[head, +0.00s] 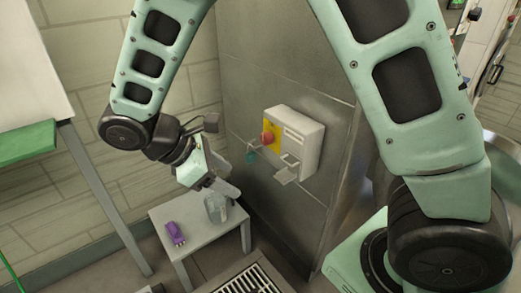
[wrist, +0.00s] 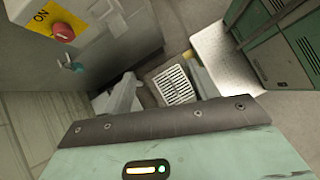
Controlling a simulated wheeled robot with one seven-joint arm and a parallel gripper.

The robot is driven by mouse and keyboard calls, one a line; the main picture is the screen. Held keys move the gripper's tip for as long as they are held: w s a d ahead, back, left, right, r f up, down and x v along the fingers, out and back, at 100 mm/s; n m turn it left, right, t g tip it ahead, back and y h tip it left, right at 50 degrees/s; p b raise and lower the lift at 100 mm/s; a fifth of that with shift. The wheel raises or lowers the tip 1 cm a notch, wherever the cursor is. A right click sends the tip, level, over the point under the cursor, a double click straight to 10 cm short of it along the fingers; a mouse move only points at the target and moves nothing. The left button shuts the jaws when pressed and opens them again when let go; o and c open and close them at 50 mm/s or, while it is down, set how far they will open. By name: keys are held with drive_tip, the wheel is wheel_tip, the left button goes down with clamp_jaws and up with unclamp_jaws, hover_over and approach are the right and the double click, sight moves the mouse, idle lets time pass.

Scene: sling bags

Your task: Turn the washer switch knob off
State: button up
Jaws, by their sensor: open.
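A pale switch box (head: 304,140) is fixed to the grey metal wall panel. It carries a yellow plate with a red round knob (head: 267,138) on it. In the wrist view the red knob (wrist: 63,32) is at the upper left, beside the word "ON" on the yellow plate. A small teal piece (head: 251,157) is just below the knob; it also shows in the wrist view (wrist: 75,67). My gripper (wrist: 160,88) is open and empty, its fingers wide apart. The knob is apart from the fingers, up and left of them in the wrist view.
A low side table (head: 205,224) below my gripper holds a purple item (head: 175,233) and a clear glass-like item (head: 216,207). A floor grate (head: 246,281) lies to its right. Green cabinets (wrist: 300,40) are at the upper right in the wrist view.

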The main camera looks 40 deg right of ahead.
drive_tip(key=w+d+f+n+t+h+b, duration=0.1)
drive_tip(key=w+d+f+n+h+b, duration=0.2)
drive_tip(key=w+f+h+b, duration=0.45)
drive_tip(key=n+t+h, duration=0.1)
drive_tip(key=t+h, duration=0.1)
drive_tip(key=h, duration=0.1)
approach(263, 141)
drive_tip(key=d, duration=0.6)
drive_tip(key=d+b, duration=0.1)
drive_tip(key=d, duration=0.2)
drive_tip(key=shift+w+d+r, duration=0.2)
drive_tip(key=shift+w+d, duration=0.05)
drive_tip(key=shift+d, duration=0.05)
drive_tip(key=c, duration=1)
